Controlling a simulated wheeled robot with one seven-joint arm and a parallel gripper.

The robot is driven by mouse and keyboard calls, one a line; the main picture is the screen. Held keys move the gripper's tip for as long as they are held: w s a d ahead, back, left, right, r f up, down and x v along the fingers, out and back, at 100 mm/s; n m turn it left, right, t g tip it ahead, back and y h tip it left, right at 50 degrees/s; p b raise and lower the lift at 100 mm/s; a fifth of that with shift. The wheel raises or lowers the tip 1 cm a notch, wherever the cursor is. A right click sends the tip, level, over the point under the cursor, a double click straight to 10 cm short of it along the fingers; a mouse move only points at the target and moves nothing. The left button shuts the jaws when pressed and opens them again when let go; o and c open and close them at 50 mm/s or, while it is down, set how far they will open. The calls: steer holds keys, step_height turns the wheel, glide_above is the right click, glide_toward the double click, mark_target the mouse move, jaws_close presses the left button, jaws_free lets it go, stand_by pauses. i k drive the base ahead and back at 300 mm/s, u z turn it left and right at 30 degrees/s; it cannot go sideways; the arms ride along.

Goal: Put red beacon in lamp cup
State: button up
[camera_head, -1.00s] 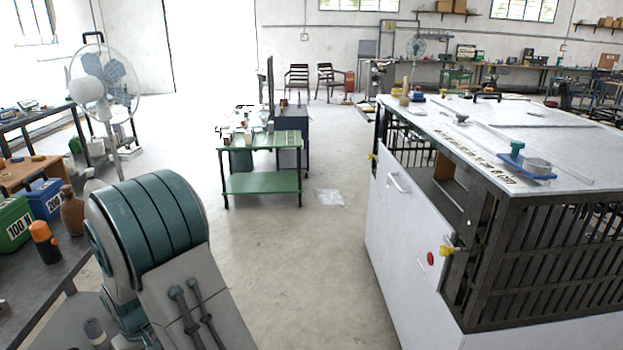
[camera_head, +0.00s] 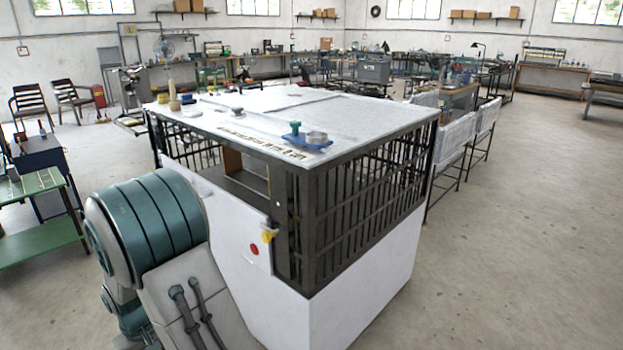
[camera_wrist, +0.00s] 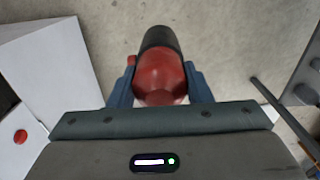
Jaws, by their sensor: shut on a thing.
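The red beacon (camera_wrist: 160,72), with a black end, is between the blue fingers of my gripper (camera_wrist: 159,84) in the wrist view. The fingers are shut on its red part, and its black end points away from my palm, over bare floor. In the head view, a short round grey cup (camera_head: 316,138), possibly the lamp cup, stands on a blue tray (camera_head: 306,143) at the near edge of the white cabinet top. A small teal knob-like thing (camera_head: 295,128) is beside it. My gripper is hidden in the head view.
The white cabinet (camera_head: 350,290) with dark barred sides (camera_head: 350,205) stands close ahead, my arm beside its left face. A red button (camera_head: 254,249) and yellow knob are on that face. A green table (camera_head: 40,240) is at left.

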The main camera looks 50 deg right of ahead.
mark_target(317, 140)
steer(key=z, duration=1.3)
